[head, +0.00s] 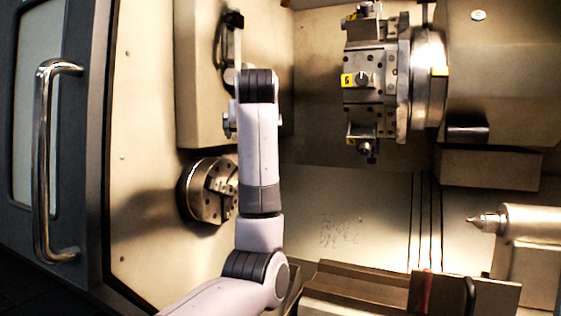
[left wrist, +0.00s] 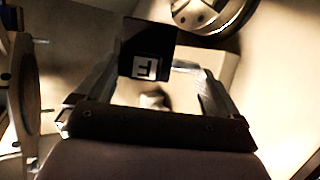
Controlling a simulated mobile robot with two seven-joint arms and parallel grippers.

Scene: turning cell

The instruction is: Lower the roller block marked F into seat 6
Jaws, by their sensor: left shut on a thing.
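In the left wrist view, the roller block (left wrist: 150,38) is a dark block with a white label marked F, which appears turned on its side. My left gripper (left wrist: 160,72) is shut on it, with a finger on either side. The block is held in the air. In the head view my left arm stands in front of the machine, and I cannot clearly make out its gripper or the block. The turret (head: 372,80) is at upper centre right, with a yellow number label on its front face. I cannot identify seat 6 with certainty. My right gripper is not in view.
The chuck (head: 209,190) is left of my arm; a round metal part also shows at the top of the left wrist view (left wrist: 208,14). The tailstock point (head: 485,222) is at right. The door handle (head: 42,160) is far left. Open space lies between arm and turret.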

